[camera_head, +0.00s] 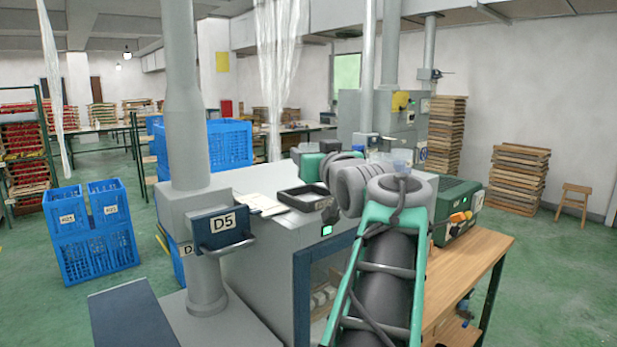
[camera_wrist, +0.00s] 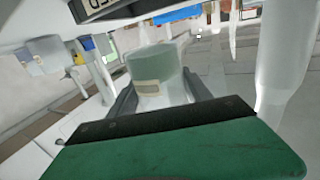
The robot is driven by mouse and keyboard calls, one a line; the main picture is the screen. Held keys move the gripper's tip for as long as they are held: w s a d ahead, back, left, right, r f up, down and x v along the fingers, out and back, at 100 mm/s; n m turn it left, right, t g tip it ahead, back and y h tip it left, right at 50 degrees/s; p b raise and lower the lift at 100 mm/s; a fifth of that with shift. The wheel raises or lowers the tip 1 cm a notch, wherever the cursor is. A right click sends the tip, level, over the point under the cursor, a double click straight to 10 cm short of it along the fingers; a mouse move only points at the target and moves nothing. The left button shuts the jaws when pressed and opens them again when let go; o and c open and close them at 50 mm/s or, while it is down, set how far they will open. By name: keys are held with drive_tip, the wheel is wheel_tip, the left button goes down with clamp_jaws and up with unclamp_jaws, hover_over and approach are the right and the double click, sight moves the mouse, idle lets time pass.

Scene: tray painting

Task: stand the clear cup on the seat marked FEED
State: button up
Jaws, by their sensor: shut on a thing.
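In the wrist view, my gripper (camera_wrist: 158,92) is shut on the clear cup (camera_wrist: 155,65). The cup is see-through and grey-green, with a pale label on its side, and one dark finger lies on each side of it.
A black tray (camera_head: 303,199) and papers (camera_head: 258,204) lie on the grey cabinet top. A small clear vessel (camera_head: 402,157) shows behind my arm. A green case (camera_head: 459,205) sits on the wooden bench (camera_head: 480,251).

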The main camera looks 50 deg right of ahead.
drive_tip(key=f, duration=0.2)
drive_tip(key=w+f, duration=0.1)
drive_tip(key=w+d+f, duration=0.1)
drive_tip(key=f, duration=0.1)
drive_tip(key=shift+w+f+p, duration=0.1)
drive_tip(key=shift+f+p, duration=0.2)
drive_tip(key=shift+p, duration=0.1)
drive_tip(key=shift+f, duration=0.1)
drive_tip(key=shift+f+b, duration=0.2)
drive_tip(key=shift+b, duration=0.1)
drive_tip(key=o, duration=1.5)
drive_tip(key=shift+r, duration=0.1)
